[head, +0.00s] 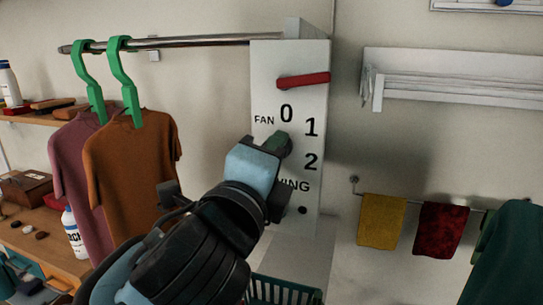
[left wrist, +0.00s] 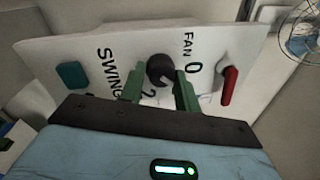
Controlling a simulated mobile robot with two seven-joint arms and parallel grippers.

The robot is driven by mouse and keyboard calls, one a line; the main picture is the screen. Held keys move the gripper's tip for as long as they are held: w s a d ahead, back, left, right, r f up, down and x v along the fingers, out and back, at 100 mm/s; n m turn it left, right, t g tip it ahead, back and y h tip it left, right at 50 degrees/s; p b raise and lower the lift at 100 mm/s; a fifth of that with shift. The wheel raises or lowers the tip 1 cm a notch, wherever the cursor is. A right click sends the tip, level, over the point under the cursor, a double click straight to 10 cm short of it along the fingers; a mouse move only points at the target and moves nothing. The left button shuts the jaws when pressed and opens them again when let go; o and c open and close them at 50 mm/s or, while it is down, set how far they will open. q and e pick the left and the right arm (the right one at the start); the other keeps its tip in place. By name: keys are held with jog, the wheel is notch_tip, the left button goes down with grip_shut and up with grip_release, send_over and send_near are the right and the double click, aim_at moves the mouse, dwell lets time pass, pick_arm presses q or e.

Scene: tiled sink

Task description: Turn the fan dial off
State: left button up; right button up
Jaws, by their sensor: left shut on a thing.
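The white panel (head: 262,75) with the lettering FAN, 0, 1, 2 and a partly covered SWING stands upright on the wall; it fills the middle of the left wrist view (left wrist: 120,35). The fan dial is a dark round knob (left wrist: 160,69) between FAN, 2 and SWING. In the head view the dial is mostly hidden by my gripper. My left gripper (head: 278,145) is at the panel, its green fingers (left wrist: 160,92) on either side of the dial and shut on it. I cannot tell which number the dial points to. My right gripper is not in view.
A red lever (head: 303,80) sticks out above the 0, close to my gripper in the left wrist view (left wrist: 230,85). A rod (head: 190,42) with shirts on green hangers is at the left. Cloths hang at the right. A green basket (head: 285,291) is below.

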pick_arm(q)
jog(key=shift+d+r+n+y, duration=0.1)
jog(key=shift+n+y, duration=0.45)
jog(key=shift+n, duration=1.85)
jog(key=shift+d+r+n+y, duration=0.1)
jog(key=shift+n+y, duration=0.45)
jog(key=shift+n, duration=1.85)
jog(key=o, duration=1)
jog(key=shift+f, duration=0.1)
jog(key=shift+c, duration=0.2)
jog(key=v, duration=0.7)
jog(key=shift+s+f, duration=0.15)
jog(key=shift+s, duration=0.25)
jog(key=shift+a, duration=0.1)
